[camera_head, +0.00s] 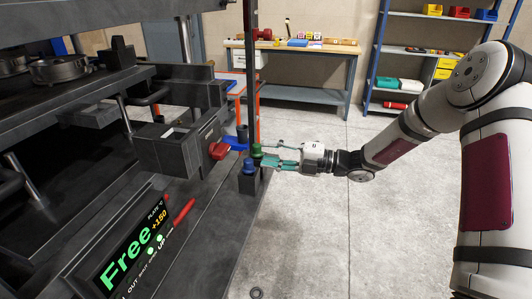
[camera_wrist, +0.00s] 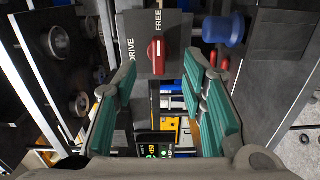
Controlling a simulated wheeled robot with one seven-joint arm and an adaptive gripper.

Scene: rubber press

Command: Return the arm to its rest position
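My gripper (camera_head: 266,160) reaches left to the press and shows teal finger pads. In the wrist view the two pads of my gripper (camera_wrist: 160,88) stand wide apart, with nothing held between them. A red selector knob (camera_head: 218,151) sits on the press front, left of the fingertips in the head view. In the wrist view the red knob (camera_wrist: 157,55) lies ahead between the fingers, apart from them, on a plate marked DRIVE and FREE. It is upright, pointing toward FREE.
A green knob (camera_head: 257,150) and a blue knob (camera_head: 249,167) on a post are close to my fingertips. The press display (camera_head: 128,249) reads Free. A workbench (camera_head: 292,46) and blue shelving (camera_head: 424,51) stand behind. The floor (camera_head: 330,240) below my arm is mostly clear.

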